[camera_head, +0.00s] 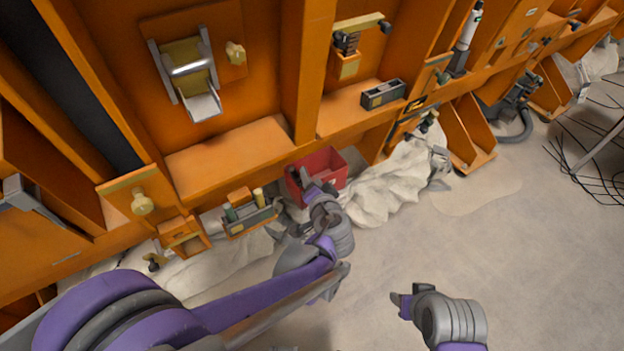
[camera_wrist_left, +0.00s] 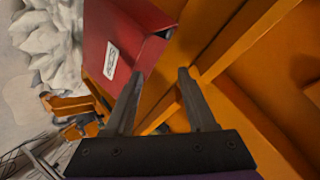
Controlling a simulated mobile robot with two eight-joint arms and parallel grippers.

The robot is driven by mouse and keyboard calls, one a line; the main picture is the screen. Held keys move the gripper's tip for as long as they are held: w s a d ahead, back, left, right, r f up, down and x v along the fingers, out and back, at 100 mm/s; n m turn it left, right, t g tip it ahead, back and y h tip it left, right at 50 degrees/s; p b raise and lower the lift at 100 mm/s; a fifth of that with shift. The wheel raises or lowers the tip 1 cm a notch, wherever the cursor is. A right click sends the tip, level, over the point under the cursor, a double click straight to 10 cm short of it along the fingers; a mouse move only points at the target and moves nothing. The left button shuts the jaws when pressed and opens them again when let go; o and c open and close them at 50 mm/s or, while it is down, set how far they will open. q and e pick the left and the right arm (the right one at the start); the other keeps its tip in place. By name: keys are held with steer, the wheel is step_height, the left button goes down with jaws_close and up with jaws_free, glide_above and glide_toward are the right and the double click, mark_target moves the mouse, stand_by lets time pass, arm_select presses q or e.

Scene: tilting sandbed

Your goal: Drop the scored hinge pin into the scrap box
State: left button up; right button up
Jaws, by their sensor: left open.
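The red scrap box (camera_head: 325,160) stands low in front of the orange structure in the head view. My left gripper (camera_head: 306,180) is over its near left part. In the left wrist view the scrap box (camera_wrist_left: 118,28), with a white label, is just beyond and left of the left fingertips (camera_wrist_left: 161,73). These fingers are apart with nothing between them. I cannot make out the scored hinge pin as a loose part; the box's inside is mostly hidden. A shiny bar (camera_head: 191,67) lies across a metal bracket on the upper left panel. My right gripper (camera_head: 398,299) is over the floor, its jaws unclear.
A parts tray (camera_head: 250,220) with small items stands left of the scrap box. A pale crumpled heap (camera_head: 390,185) lies to its right. A grey slotted block (camera_head: 383,94) sits on the orange ledge. Dark wires (camera_head: 595,150) spread at far right. The floor at lower right is clear.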

arm_select(q)
steer(key=p+v, duration=0.1)
steer(key=v, duration=1)
steer(key=shift+s, duration=0.35)
steer(key=s+a+r+n+g+h+p, duration=0.3)
steer(key=s+a+n+g+p, duration=0.3)
steer(key=s+a, duration=0.8)
steer(key=a+g+p, duration=0.1)
steer(key=a+p, duration=0.1)
steer(key=p, duration=0.1)
steer(key=shift+s+r+n+h, duration=0.25)
steer(key=shift+n+h, duration=0.05)
steer(key=shift+h, duration=0.1)
steer(key=shift+a, duration=0.1)
steer(key=shift+s+a, duration=0.1)
